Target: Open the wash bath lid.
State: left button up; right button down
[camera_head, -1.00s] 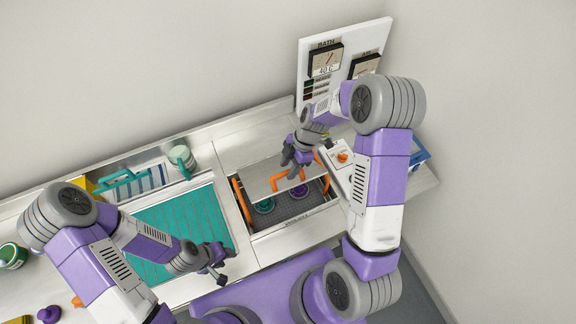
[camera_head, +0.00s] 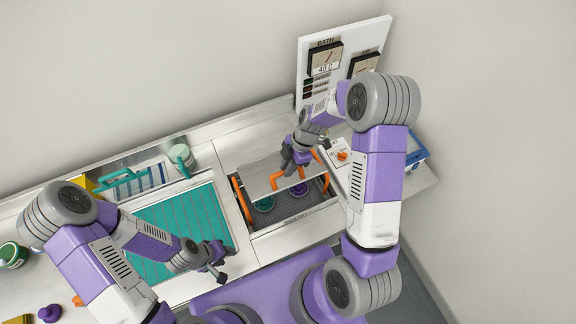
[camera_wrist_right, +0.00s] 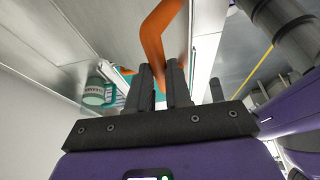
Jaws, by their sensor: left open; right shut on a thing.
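The wash bath lid (camera_head: 262,178) is a pale metal panel with an orange handle (camera_head: 278,182). It is tilted up, and the bath (camera_head: 290,209) shows below it with a dark perforated floor. My right gripper (camera_head: 290,166) is at the lid, shut on the orange handle. In the right wrist view the handle (camera_wrist_right: 158,38) runs down between the fingers of the right gripper (camera_wrist_right: 162,72); its lower part is hidden. My left gripper (camera_head: 220,272) is open and empty near the front right corner of the teal mat.
A green ring (camera_head: 264,204) and a purple ring (camera_head: 299,188) sit in the bath. A teal mat (camera_head: 180,232) lies left of it. A control box with an orange knob (camera_head: 342,155) stands to the right. A gauge panel (camera_head: 343,55) rises behind. A jar (camera_head: 181,157) stands at the back.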

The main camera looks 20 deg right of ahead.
jog(key=shift+w+r, duration=0.1)
jog(key=w+r, duration=0.3)
jog(key=w, duration=0.4)
jog(key=w+r, duration=0.3)
jog(key=w, duration=0.5)
jog(key=shift+w+a+r+b, duration=0.2)
jog(key=shift+w+a+b, duration=0.1)
jog(key=shift+b, duration=0.15)
jog(key=c, duration=1.3)
grip_release()
jog(key=shift+o, duration=1.2)
jog(key=shift+w, duration=0.25)
jog(key=shift+s+r, duration=0.1)
